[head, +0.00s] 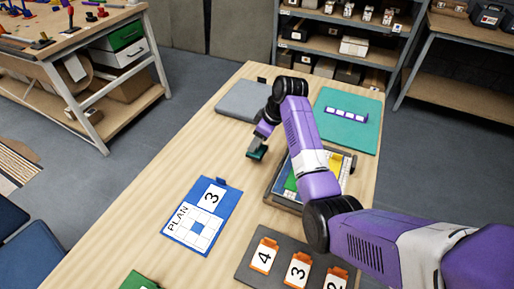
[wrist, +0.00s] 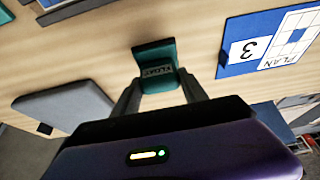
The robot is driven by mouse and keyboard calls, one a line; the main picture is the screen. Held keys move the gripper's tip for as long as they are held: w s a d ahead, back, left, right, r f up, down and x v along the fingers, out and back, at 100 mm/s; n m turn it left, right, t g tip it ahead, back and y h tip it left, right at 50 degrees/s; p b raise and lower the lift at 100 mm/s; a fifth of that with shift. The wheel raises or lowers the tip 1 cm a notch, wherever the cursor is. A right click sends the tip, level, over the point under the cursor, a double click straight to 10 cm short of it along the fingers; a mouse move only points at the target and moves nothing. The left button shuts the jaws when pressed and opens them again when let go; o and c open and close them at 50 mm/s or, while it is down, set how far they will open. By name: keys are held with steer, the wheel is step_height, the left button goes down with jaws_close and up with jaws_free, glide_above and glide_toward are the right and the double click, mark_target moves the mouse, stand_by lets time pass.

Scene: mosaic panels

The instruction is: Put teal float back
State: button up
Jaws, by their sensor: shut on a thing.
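The teal float (wrist: 155,56) is a small dark teal block with a lettered label, held between the two fingers of my gripper (wrist: 160,84) in the wrist view. In the head view my gripper (head: 259,147) and the teal float (head: 257,153) are over the wooden table (head: 180,165), left of the dark tray. The float appears to be above the tabletop, but the exact gap is hard to tell. A grey pad (head: 243,101) lies beyond it at the table's far left edge; the pad also shows in the wrist view (wrist: 68,103).
A blue PLAN board (head: 185,236) lies nearer on the table. The dark tray (head: 279,190) with coloured pieces is partly hidden by my arm. A teal mat (head: 345,135) lies at the far right. A dark board (head: 254,273) with numbered orange cards is nearest.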

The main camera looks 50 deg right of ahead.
mark_target(260, 145)
steer(key=shift+f, duration=2.4)
steer(key=shift+f, duration=0.15)
steer(key=o, duration=1.3)
steer(key=b+v, duration=0.1)
steer(key=v, duration=1.1)
steer(key=shift+r, duration=0.25)
steer(key=shift+w, duration=0.1)
